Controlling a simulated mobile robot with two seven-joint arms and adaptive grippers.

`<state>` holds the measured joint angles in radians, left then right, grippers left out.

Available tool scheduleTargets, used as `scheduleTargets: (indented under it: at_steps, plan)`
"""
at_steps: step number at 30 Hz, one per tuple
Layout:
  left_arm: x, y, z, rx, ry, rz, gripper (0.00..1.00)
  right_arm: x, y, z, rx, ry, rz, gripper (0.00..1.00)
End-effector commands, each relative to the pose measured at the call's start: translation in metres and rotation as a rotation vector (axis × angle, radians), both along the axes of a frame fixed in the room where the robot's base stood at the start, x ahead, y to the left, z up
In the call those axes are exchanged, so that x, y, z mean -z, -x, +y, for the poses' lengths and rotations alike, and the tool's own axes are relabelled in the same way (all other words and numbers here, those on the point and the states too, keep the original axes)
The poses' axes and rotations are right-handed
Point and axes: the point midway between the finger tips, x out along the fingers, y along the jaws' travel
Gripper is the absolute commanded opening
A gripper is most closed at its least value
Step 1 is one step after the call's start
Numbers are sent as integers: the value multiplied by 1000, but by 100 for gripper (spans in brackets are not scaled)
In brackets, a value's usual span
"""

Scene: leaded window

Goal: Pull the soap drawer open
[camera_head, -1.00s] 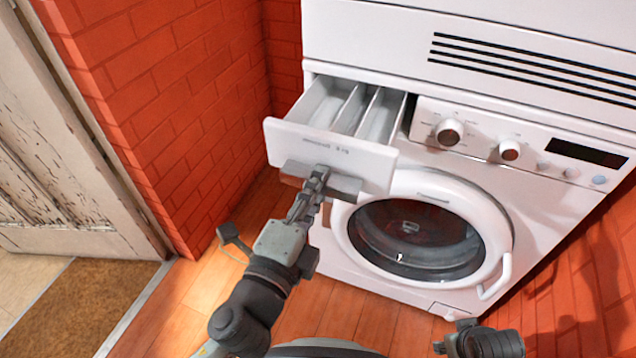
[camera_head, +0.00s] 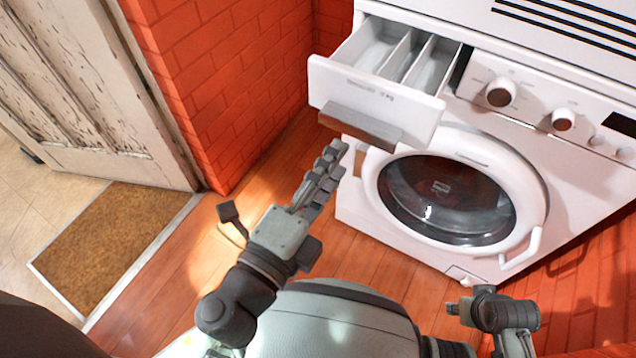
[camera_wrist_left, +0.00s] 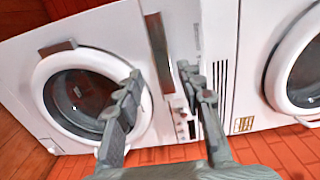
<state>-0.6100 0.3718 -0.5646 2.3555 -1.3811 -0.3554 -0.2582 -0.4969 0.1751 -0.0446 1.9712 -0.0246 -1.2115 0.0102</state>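The soap drawer (camera_head: 375,95) of the white washing machine stands pulled out, with its open compartments showing from above. Its grey handle bar (camera_head: 360,127) runs across the lower front; the drawer front (camera_wrist_left: 178,42) and handle (camera_wrist_left: 158,52) also show in the left wrist view. My left gripper (camera_head: 332,160) is just below and in front of the handle, apart from it. In the left wrist view its two fingers (camera_wrist_left: 160,72) are spread with nothing held between them. My right gripper (camera_head: 456,308) is low at the right, away from the drawer; its finger opening is unclear.
The round washer door (camera_head: 450,200) is closed below and right of the drawer. Control knobs (camera_head: 500,92) sit right of it. A red brick wall (camera_head: 235,85) stands left of the machine. Wooden floor (camera_head: 180,270) is clear in front; a brown mat (camera_head: 115,240) lies by the worn door.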

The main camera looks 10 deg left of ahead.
Motion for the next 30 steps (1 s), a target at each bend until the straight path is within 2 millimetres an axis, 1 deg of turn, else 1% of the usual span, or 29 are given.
scheduleTargets:
  at_steps: [1,3,6,10,15,30]
  plan:
    - [2,9,3,-3,-2,5,38,0,0,0,0,0,-1,40]
    - [2,19,6,-1,-2,6,38,0,0,0,0,0,-1,40]
    - [2,29,9,1,-4,4,38,0,-1,0,0,0,-1,40]
    - [1,37,12,0,-3,3,38,0,-1,0,1,0,-1,40]
    - [1,41,13,0,-1,2,38,0,-1,0,1,0,-1,40]
    - [1,40,14,-2,1,1,38,-1,-1,0,0,-1,-3,40]
